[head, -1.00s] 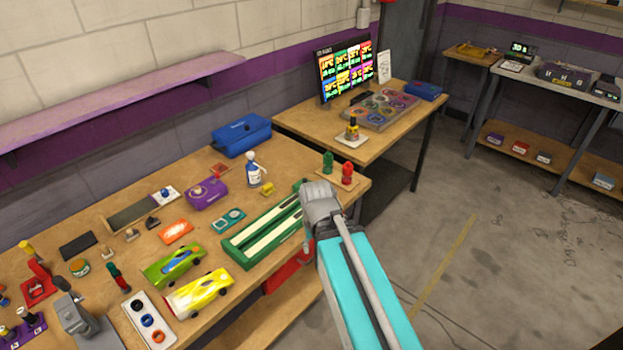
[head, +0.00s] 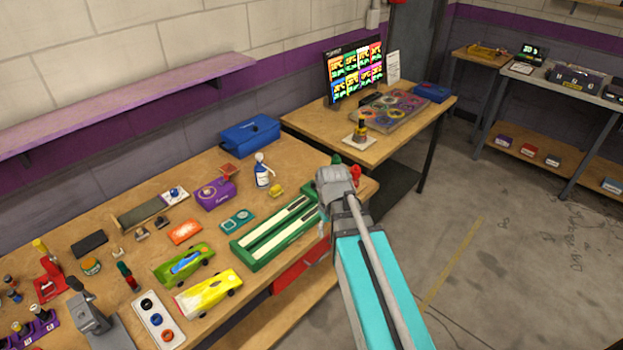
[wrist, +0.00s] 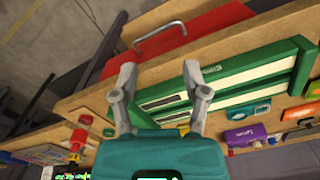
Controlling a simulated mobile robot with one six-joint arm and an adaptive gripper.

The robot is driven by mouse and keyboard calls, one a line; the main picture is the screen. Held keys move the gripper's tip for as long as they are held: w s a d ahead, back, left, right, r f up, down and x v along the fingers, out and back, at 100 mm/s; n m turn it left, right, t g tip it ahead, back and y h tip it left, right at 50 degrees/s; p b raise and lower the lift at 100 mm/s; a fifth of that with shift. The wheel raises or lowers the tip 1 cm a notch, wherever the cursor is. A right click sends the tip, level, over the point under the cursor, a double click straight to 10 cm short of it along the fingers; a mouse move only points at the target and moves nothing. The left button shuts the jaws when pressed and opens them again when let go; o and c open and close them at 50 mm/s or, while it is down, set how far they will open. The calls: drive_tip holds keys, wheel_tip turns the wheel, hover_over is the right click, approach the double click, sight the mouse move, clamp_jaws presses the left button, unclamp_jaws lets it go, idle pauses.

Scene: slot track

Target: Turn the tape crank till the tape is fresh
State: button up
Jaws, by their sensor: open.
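No part I can surely name as the tape crank shows. A long dark strip on a wooden board (head: 140,213), with a small blue and white knob (head: 174,194) at its end, lies toward the back of the workbench; it may be the tape. My gripper (wrist: 158,72) is open and empty in the wrist view, above the green two-lane slot track (wrist: 235,82). The track also shows in the head view (head: 256,250), at the bench's front right.
A purple box (head: 214,194), a spray bottle (head: 262,172), a green car (head: 184,264) and a yellow car (head: 208,294) stand on the bench. A red drawer front with a handle (wrist: 160,36) is below its edge. Floor is free on the right.

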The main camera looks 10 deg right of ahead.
sight(313, 182)
drive_tip(key=w+r+n+p, duration=0.5)
drive_tip(key=w+n, duration=0.1)
drive_tip(key=w, duration=0.6)
drive_tip(key=w+r+n+p, duration=0.5)
drive_tip(key=w+r+n, duration=0.1)
drive_tip(key=w, duration=0.6)
drive_tip(key=shift+w, duration=0.15)
drive_tip(key=shift+f, duration=0.15)
wheel_tip(313, 182, down, 14)
drive_tip(key=b, duration=1.3)
drive_tip(key=shift+r+b, duration=0.2)
drive_tip(key=shift+b, duration=0.2)
clamp_jaws()
